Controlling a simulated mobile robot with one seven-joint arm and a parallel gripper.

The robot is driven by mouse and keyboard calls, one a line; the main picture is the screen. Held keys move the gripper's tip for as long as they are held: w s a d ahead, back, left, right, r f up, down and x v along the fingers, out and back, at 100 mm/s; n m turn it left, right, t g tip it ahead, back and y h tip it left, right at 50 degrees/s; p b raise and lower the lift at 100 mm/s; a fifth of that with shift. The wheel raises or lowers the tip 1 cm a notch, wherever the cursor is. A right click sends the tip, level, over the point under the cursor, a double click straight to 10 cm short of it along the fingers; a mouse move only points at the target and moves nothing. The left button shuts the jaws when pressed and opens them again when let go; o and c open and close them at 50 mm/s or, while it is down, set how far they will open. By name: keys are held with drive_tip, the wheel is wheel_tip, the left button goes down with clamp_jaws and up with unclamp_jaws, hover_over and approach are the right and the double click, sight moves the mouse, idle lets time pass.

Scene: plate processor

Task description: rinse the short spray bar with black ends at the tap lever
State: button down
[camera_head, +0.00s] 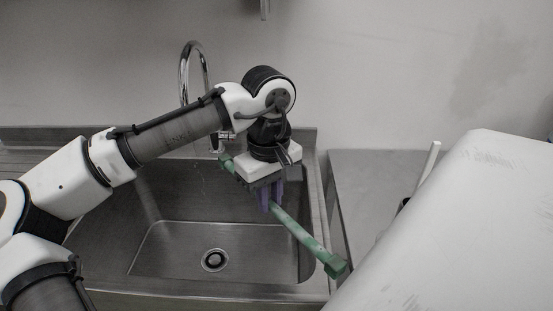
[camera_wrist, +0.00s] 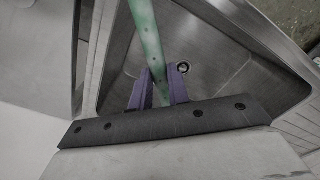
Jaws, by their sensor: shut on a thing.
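My gripper (camera_head: 271,199), with purple fingers, is shut on a long green spray bar (camera_head: 296,230) around its middle. The bar slants over the right part of the sink; its near end looks green, not black, and lies in front of the sink's right rim in the picture. Its far end is close to the tap and partly behind my gripper. In the wrist view the bar (camera_wrist: 147,38) runs between the two fingers (camera_wrist: 160,84). The chrome gooseneck tap (camera_head: 183,68) stands behind the sink, partly hidden by my arm. I cannot make out its lever clearly.
The steel sink (camera_head: 165,240) has a round drain (camera_head: 214,260) in its floor. A steel counter (camera_head: 365,180) lies to the right. A large white rounded body (camera_head: 470,230) fills the right front, with a white rod (camera_head: 428,165) beside it. The basin's left part is free.

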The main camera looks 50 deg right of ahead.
drive_tip(key=w+a+f, duration=0.1)
drive_tip(key=w, duration=0.5)
drive_tip(key=w+a+f, duration=0.1)
drive_tip(key=w, duration=0.5)
drive_tip(key=shift+a+f, duration=0.25)
drive_tip(key=shift+d+r, duration=0.1)
drive_tip(key=shift+d, duration=0.05)
idle(0.5)
drive_tip(key=shift+w+d, duration=0.1)
drive_tip(key=shift+d, duration=0.35)
drive_tip(key=shift+a+p, duration=0.1)
drive_tip(key=shift+p, duration=0.2)
drive_tip(key=shift+a, duration=0.55)
